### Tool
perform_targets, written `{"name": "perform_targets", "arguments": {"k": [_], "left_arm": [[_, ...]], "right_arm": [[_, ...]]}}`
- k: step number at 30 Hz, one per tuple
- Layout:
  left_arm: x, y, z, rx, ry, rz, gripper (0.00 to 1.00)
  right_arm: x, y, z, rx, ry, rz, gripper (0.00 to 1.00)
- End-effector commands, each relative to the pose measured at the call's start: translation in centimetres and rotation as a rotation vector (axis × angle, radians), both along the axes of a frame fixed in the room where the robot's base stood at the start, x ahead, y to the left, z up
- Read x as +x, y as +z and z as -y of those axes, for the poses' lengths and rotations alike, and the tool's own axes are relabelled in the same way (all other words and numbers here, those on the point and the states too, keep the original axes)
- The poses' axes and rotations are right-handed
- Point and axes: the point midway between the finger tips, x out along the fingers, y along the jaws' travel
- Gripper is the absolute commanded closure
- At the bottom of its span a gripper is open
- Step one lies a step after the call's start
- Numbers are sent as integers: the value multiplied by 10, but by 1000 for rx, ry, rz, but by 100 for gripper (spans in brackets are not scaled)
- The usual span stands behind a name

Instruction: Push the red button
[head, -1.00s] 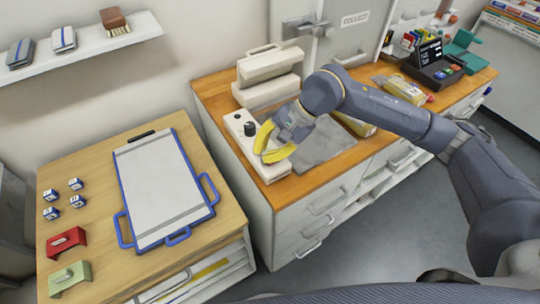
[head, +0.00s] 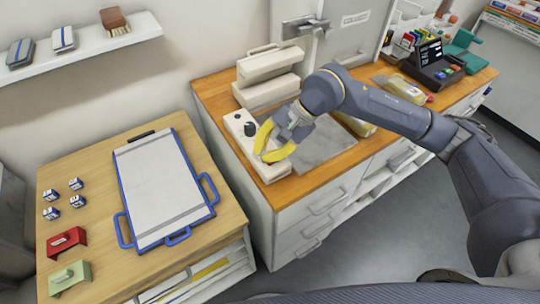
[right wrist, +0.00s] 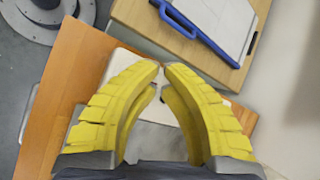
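A white control box (head: 240,122) with a black knob (head: 250,129) lies on the orange wooden counter, near its left edge. My right gripper (head: 263,156) is over the near part of this box, its yellow fingers pointing down at it. In the right wrist view, the two fingertips (right wrist: 162,68) come together with only a sliver between them and nothing held. The white box shows partly behind the fingers. My left gripper is not in view.
Beige cases (head: 268,68) stand behind the box. A grey mat (head: 325,142) lies to its right. A lower wooden table (head: 90,170) on the left holds a blue-framed clipboard (head: 163,190), small cubes, and red (head: 66,242) and green (head: 69,277) blocks.

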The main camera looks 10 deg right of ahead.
Motion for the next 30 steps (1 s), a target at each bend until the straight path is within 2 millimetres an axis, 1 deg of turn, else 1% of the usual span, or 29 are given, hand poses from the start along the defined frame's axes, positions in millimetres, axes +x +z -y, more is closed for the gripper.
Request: {"name": "perform_targets", "arguments": {"k": [6, 17, 30], "left_arm": [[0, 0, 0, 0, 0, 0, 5], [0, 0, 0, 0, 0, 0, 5], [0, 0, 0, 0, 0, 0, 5]], "right_arm": [[0, 7, 0, 0, 0, 0, 100], [0, 11, 0, 0, 0, 0, 100], [0, 46, 0, 0, 0, 2, 100]]}}
